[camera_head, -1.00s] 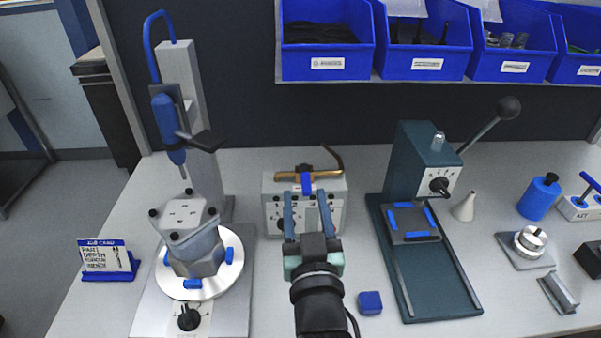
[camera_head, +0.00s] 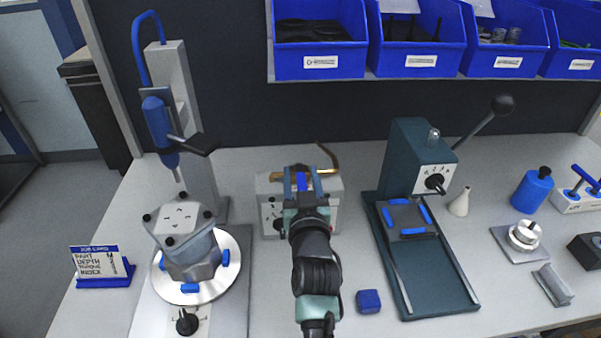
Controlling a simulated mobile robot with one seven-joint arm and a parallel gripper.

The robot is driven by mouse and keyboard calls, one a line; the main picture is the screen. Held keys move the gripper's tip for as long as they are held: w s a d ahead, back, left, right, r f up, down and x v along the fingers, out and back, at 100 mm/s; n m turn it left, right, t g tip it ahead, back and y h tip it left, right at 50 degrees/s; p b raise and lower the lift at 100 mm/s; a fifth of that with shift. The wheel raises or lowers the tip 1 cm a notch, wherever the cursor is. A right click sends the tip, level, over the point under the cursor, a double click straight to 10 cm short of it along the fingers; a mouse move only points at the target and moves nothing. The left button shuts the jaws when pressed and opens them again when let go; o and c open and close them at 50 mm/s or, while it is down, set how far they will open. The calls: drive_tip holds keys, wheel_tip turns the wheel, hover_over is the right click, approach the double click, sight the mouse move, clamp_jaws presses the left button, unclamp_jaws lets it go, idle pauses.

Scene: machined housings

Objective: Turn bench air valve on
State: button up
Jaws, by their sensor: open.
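The bench air valve is a light grey box (camera_head: 270,209) at the back middle of the bench. A brass pipe (camera_head: 331,158) rises from its top and bends to the right. A blue lever (camera_head: 301,181) shows at the top of the box. My gripper (camera_head: 302,175) is open over the box, with one finger on each side of the blue lever. I cannot tell whether the fingers touch it.
On the left, a grey housing (camera_head: 182,243) sits on a round plate below a blue tool (camera_head: 160,124). On the right stands a dark green press (camera_head: 415,165) with a long lever. A small blue block (camera_head: 368,301) lies right of my arm. Blue bins (camera_head: 320,60) hang above.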

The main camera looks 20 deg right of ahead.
drive_tip(key=shift+w+d, duration=0.1)
drive_tip(key=shift+w, duration=0.4)
clamp_jaws()
idle(1.2)
